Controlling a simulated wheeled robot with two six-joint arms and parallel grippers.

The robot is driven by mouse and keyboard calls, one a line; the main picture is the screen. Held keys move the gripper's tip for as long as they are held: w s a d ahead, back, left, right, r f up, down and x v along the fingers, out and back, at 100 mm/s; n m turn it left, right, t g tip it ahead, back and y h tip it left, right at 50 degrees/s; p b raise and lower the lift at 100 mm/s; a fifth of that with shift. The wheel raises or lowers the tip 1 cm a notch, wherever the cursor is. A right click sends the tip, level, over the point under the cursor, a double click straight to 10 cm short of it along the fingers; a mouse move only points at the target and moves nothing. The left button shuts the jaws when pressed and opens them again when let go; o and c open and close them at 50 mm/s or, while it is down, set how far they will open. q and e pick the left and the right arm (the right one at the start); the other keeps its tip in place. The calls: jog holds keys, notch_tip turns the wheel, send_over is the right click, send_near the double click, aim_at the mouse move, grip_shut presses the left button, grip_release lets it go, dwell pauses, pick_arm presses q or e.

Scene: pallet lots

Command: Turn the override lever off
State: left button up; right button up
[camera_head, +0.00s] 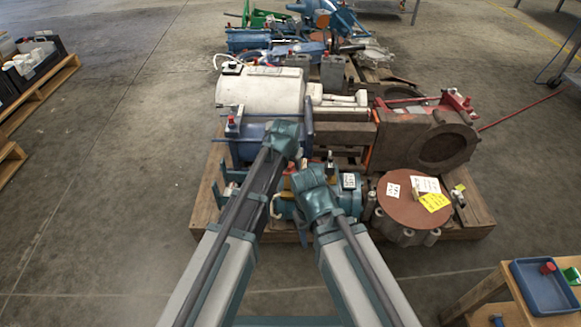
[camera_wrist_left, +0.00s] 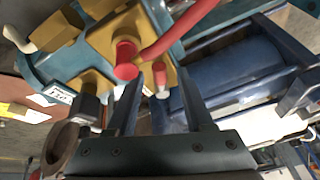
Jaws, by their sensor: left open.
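A red lever handle (camera_wrist_left: 182,30) curves over a teal and brass-yellow valve body (camera_wrist_left: 85,40) in the left wrist view; I take it for the override lever. A red knob (camera_wrist_left: 125,60) sits at its lower left end. A smaller red-capped pin (camera_wrist_left: 159,76) stands to the right of the knob. My left gripper (camera_wrist_left: 158,100) is open, with its dark fingers pointing toward these red parts and nothing held between them. In the head view the teal valve unit (camera_head: 349,200) is partly hidden by my arms.
A wooden pallet (camera_head: 478,215) bears a round brown flange (camera_head: 412,205), a rusty housing (camera_head: 425,145) and a white cylinder (camera_head: 262,90). A blue cylinder (camera_wrist_left: 230,72) lies close right of the fingers. Open floor (camera_head: 110,150) lies to the left.

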pick_arm(q)
grip_shut()
